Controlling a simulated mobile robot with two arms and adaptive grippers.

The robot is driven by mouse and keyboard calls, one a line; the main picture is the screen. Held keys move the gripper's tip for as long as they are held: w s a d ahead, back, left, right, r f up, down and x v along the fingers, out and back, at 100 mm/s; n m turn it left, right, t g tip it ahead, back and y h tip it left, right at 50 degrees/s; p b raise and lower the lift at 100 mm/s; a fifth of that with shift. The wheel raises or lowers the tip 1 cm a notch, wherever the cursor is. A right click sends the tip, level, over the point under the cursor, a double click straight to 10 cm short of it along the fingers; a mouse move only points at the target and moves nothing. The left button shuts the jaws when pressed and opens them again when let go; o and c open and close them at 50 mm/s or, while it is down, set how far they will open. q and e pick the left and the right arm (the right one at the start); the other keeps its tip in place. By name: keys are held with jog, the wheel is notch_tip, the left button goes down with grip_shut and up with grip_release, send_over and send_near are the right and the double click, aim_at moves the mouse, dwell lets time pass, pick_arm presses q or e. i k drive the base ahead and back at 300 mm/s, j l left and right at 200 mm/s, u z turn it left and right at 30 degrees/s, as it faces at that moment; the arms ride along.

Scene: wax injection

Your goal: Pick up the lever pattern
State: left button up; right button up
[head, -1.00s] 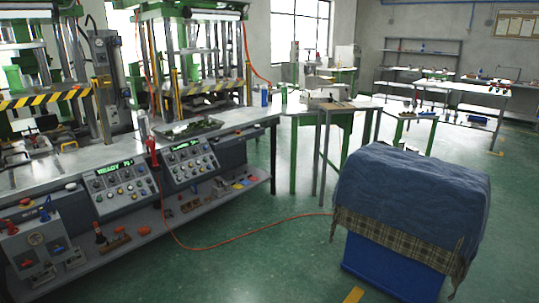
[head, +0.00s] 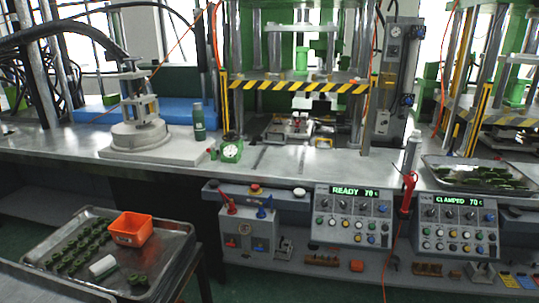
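I cannot make out for certain which piece is the lever pattern. Several small dark green pieces (head: 72,250) lie in rows on a metal tray (head: 178,238) at the lower left. A larger green piece (head: 138,280) lies near that tray's front. More dark green pieces (head: 480,175) lie heaped on a second metal tray (head: 520,194) on the bench at the right. A small metal die or fixture (head: 296,128) sits in the middle press, too small to read in detail. Neither of my grippers is in view.
An orange bin (head: 131,229) and a white cylinder (head: 102,267) share the left tray. A red cable hangs at the right.

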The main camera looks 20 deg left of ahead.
aim_at(134, 278)
jog(key=i+j+u, duration=0.15)
jog(key=i, duration=0.75)
jog(key=i+z, duration=0.15)
jog(key=z, duration=0.3)
jog(key=i+j+z, duration=0.1)
jog(key=z, duration=0.3)
jog(key=i+j+z, duration=0.1)
jog(key=z, duration=0.35)
jog(key=j+z, duration=0.1)
jog(key=z, duration=0.45)
jog(key=i+j+z, duration=0.1)
jog(key=z, duration=0.45)
jog(key=j+z, duration=0.15)
jog(key=z, duration=0.4)
jog(key=j+z, duration=0.15)
jog(key=z, duration=0.4)
jog(key=j+z, duration=0.15)
jog(key=z, duration=0.4)
jog(key=k+j+z, duration=0.1)
jog(key=z, duration=1)
jog(key=k+j+z, duration=0.1)
jog(key=z, duration=0.4)
